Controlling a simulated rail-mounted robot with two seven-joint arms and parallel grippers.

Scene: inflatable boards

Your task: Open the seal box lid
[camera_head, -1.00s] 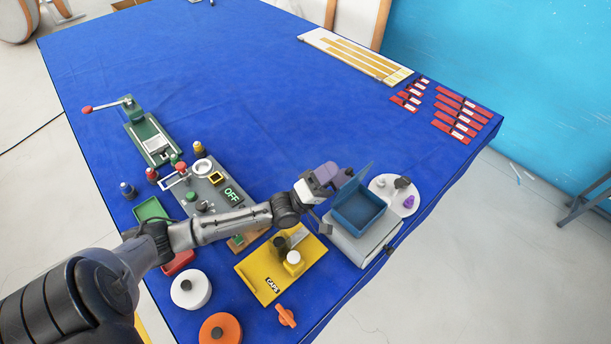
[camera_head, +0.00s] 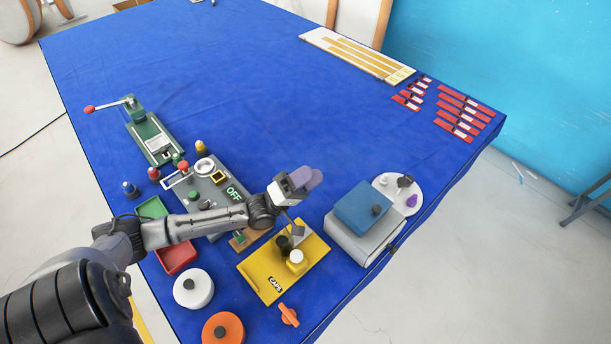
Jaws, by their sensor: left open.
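The seal box, a small blue box (camera_head: 362,210), sits on a light grey block at the right front edge of the table. The inside of the box is hidden by the lid. My right gripper is not in view.
A white round plate (camera_head: 384,184) with small parts stands behind the box. The yellow caps tray (camera_head: 262,280) is to its front left. A grey OFF panel (camera_head: 215,205) and green press (camera_head: 152,142) lie further left. The blue table's far middle is clear.

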